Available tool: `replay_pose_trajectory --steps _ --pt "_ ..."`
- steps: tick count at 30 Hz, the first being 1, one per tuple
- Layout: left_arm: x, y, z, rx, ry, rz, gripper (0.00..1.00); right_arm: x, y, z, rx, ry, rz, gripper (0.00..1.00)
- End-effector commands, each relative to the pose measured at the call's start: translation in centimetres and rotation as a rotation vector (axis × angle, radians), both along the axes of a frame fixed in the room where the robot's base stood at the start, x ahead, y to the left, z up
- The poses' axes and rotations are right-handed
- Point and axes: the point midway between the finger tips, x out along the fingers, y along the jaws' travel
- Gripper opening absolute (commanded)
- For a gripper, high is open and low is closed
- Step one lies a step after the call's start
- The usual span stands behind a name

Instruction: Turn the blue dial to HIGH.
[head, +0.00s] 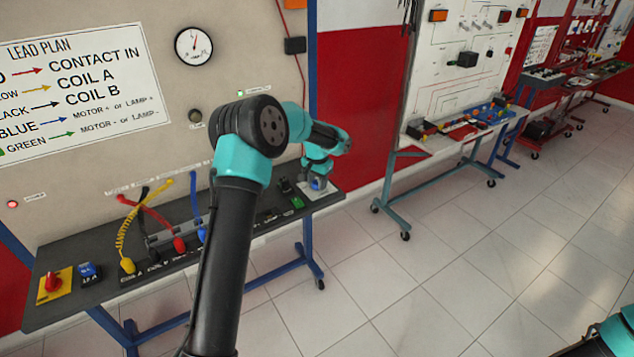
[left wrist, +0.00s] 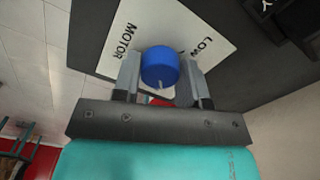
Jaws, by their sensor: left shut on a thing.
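The blue dial (left wrist: 160,66) sits on a white plate (left wrist: 141,28) marked MOTOR and LOW; any HIGH mark is hidden from me. In the left wrist view my left gripper (left wrist: 159,74) has one finger on each side of the dial and is shut on it. A small pale pointer mark shows on the dial's near edge, toward the gripper body. In the head view the dial (head: 318,184) shows small at the right end of the bench, under my left gripper (head: 317,180). My right gripper is out of sight; only part of that arm shows at the bottom right.
A panel with a lead plan (head: 80,85) and a gauge (head: 193,46) stands behind.

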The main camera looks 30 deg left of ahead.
Motion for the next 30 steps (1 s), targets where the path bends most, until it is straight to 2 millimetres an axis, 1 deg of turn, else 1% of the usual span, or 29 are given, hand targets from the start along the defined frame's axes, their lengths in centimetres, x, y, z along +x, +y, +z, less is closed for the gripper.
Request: replay_pose_trajectory --steps 3,9,23,24,30 --pt "0.02 0.01 0.05 0.0 -0.001 -0.062 0.16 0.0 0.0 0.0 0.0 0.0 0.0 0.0" --pt "0.02 0.01 0.05 0.0 -0.001 -0.124 0.16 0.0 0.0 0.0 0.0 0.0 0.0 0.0" --pt "0.02 0.01 0.05 0.001 -0.001 -0.14 0.16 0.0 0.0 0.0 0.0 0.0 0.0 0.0" --pt "0.02 0.01 0.06 0.001 -0.001 -0.14 0.43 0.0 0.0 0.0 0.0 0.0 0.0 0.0" --pt "0.01 0.0 0.03 0.0 -0.001 -0.139 0.62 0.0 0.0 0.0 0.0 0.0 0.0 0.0"
